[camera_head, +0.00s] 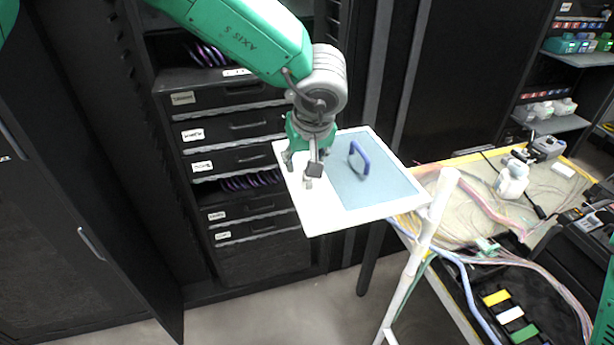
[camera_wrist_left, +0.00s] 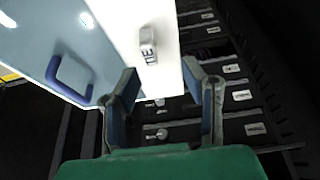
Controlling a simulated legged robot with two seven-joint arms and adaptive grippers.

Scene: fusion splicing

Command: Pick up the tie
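A small pale block with dark lettering (camera_wrist_left: 148,45), which appears to be the tie, lies on the white part of a tray-like board in the left wrist view. My left gripper (camera_head: 298,170) is over the white left side of the board in the head view. In the left wrist view its two fingers (camera_wrist_left: 160,78) are spread apart with nothing between them. The block lies beyond the fingertips, apart from them. In the head view I cannot clearly tell the block from the fingers. My right gripper is not in view.
The board (camera_head: 343,217) has a blue-grey panel with a blue handle (camera_head: 359,158) right of the gripper. A white post (camera_head: 420,250) stands at its right corner. Behind is a dark rack with drawers (camera_head: 235,125). A cable-covered workbench (camera_head: 480,185) is at the right.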

